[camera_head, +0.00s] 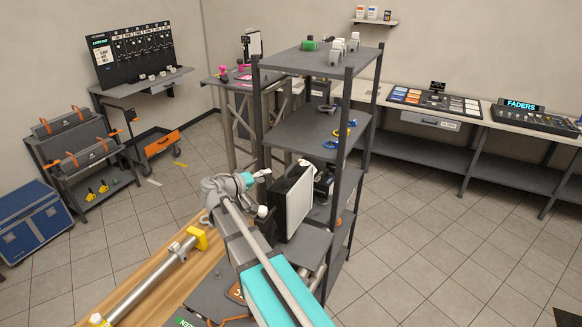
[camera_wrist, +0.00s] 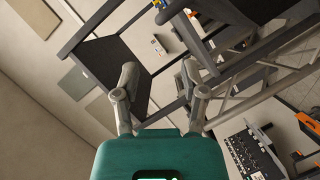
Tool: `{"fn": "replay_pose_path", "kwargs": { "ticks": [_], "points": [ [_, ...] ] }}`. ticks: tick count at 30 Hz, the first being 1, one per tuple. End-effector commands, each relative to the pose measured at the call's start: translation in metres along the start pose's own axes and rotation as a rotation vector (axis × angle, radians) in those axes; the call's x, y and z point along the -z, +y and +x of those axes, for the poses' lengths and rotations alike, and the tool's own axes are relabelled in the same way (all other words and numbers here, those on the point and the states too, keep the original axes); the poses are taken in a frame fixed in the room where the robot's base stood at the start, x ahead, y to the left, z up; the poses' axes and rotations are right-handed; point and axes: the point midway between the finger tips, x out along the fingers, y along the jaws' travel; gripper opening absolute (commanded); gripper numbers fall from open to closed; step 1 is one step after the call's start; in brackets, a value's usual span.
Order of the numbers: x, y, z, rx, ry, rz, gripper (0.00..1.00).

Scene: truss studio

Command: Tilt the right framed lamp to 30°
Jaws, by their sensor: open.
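A framed lamp (camera_head: 299,207), a panel with a dark frame and a pale face, stands near upright at the rack, just right of my arm. I cannot read its exact tilt. A smaller framed panel (camera_head: 254,44) stands farther back on the truss table; I cannot tell whether it is a lamp too. My gripper (camera_head: 263,174) is left of the near lamp's top and apart from it. In the wrist view my gripper (camera_wrist: 160,82) is open, with nothing between its fingers.
A dark shelf rack (camera_head: 318,128) with posts rises close to the right of my gripper. A wooden bench (camera_head: 140,262) with a metal tube (camera_head: 150,285) lies at lower left. A counter with a faders console (camera_head: 535,120) runs along the right wall.

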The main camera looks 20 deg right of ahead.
Motion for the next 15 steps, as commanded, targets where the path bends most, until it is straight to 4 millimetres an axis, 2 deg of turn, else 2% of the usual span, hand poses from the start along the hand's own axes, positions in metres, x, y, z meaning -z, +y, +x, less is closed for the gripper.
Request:
{"fn": "replay_pose_path", "kwargs": {
  "ticks": [8, 15],
  "points": [
    [0.001, -0.003, 0.002, 0.005, 0.005, -0.002, 0.55],
    [0.002, -0.004, 0.024, 0.005, 0.005, -0.002, 0.55]
  ]
}}
